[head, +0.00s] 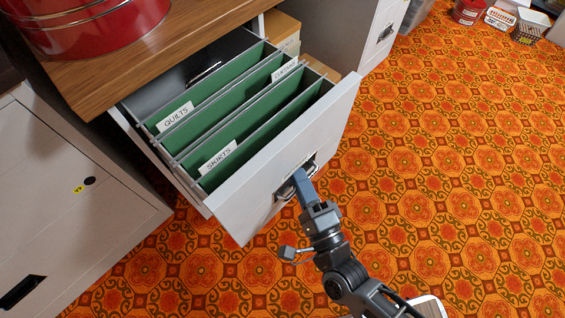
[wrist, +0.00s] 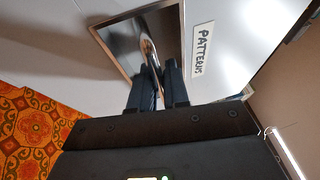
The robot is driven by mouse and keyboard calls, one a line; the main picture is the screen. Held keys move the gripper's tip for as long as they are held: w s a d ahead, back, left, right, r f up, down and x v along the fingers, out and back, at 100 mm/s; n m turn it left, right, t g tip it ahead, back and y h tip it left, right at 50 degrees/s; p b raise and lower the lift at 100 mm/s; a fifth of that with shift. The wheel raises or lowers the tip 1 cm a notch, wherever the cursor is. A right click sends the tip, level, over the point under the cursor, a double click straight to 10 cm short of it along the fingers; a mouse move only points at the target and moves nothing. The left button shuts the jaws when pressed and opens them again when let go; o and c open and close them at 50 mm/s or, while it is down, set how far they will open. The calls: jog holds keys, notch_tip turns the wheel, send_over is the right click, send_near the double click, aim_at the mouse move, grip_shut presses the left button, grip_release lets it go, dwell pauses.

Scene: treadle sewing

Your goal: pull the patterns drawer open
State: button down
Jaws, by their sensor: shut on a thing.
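The patterns drawer (head: 240,205) is white and stands pulled well out of its cabinet in the head view. Inside hang green folders with tabs, two of them reading "QUILTS" (head: 175,116) and "SKIRTS" (head: 217,157). In the wrist view the drawer front (wrist: 225,50) carries a "PATTERNS" label (wrist: 203,50) beside a recessed metal handle (wrist: 150,48). My gripper (head: 301,180) is at the handle on the drawer front; in the wrist view its two fingers (wrist: 160,85) are shut on the handle. The fingers partly hide the handle.
A wooden top (head: 180,55) with a red tin (head: 90,22) is above the drawer. A pale cabinet (head: 60,190) stands at the left. Orange patterned carpet (head: 460,150) lies clear in front and to the right. Tins and baskets are at the far right.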

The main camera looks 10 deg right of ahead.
jog(key=s+d, duration=0.9)
jog(key=s, duration=0.4)
jog(key=shift+s+b, duration=0.25)
jog(key=shift+b, duration=0.05)
jog(key=c, duration=1.5)
grip_release()
jog(key=shift+s, duration=0.1)
jog(key=v, duration=0.7)
jog(key=shift+s+d+f, duration=0.1)
jog(key=shift+s+d, duration=0.05)
jog(key=shift+s, duration=0.15)
